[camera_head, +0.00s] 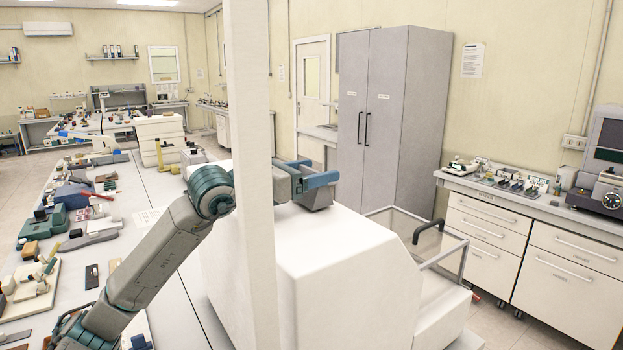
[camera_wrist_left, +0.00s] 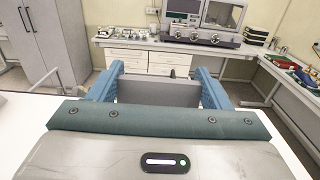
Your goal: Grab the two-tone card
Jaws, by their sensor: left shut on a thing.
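My left gripper (camera_head: 325,182) is held out past the white upright in the middle of the head view, with blue fingers. In the left wrist view its two blue fingers (camera_wrist_left: 160,84) stand wide apart, with a flat grey thing (camera_wrist_left: 158,93) between them. Only one plain grey face of it shows, so I cannot tell whether it is the two-tone card. No card with two clear tones can be made out elsewhere. My right gripper is not in view.
A long table (camera_head: 150,192) on the left carries many small tools and parts. A grey cabinet (camera_head: 390,120) stands at the back. A drawer counter (camera_head: 500,225) with instruments is on the right. Open floor (camera_head: 500,318) shows at the lower right.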

